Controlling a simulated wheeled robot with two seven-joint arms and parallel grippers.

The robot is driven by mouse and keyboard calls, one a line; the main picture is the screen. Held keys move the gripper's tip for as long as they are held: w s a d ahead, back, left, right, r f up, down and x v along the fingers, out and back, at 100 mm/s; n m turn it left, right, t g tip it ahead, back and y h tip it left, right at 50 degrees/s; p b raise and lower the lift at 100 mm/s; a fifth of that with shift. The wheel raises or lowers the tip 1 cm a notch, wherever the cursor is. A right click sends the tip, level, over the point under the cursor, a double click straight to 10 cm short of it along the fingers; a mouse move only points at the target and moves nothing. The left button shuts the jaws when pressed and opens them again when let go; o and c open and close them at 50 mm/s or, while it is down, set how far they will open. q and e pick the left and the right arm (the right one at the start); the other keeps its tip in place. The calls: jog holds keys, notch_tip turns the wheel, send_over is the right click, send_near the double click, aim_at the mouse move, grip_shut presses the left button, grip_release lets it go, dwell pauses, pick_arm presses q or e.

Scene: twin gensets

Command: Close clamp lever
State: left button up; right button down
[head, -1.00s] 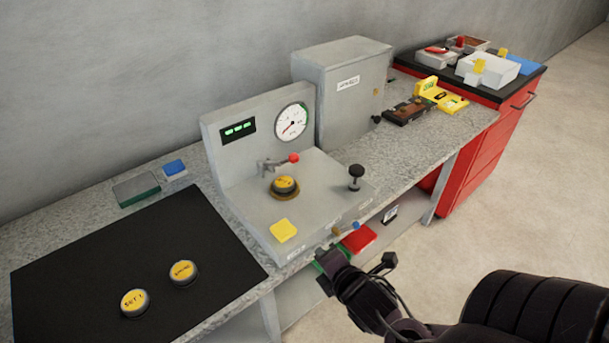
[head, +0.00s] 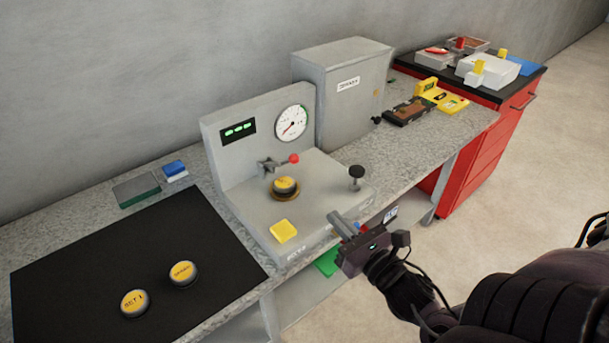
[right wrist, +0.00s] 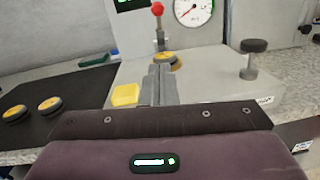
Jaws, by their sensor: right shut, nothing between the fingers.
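The clamp lever with a red ball tip (head: 293,158) stands on the grey test panel (head: 250,225), over a round yellow-topped part (head: 285,186) seated in a brown ring. The red tip (right wrist: 157,8) and the yellow part (right wrist: 166,58) also show in the right wrist view, the tip raised above the part. My right gripper (head: 334,216) is shut and empty, near the front right edge of the panel and apart from the lever. Its fingers (right wrist: 158,84) stand together in the wrist view and hide part of the panel. My left gripper is not in view.
A black knob on a post (head: 356,172) stands at the panel's right, and a yellow block (head: 283,231) near its front edge. A dial gauge (head: 291,121) is behind. Two yellow-topped round parts lie on the black mat (head: 80,275). A grey cabinet (head: 340,95) stands beyond.

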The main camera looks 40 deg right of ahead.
jog(key=w, duration=0.3)
jog(key=w+b, duration=0.1)
jog(key=w, duration=0.5)
jog(key=shift+w+r, duration=0.3)
jog(key=shift+w, duration=0.05)
jog(key=shift+w+d+r+p, duration=0.15)
jog(key=shift+w+r+p, duration=0.25)
jog(key=shift+w+r, duration=1.05)
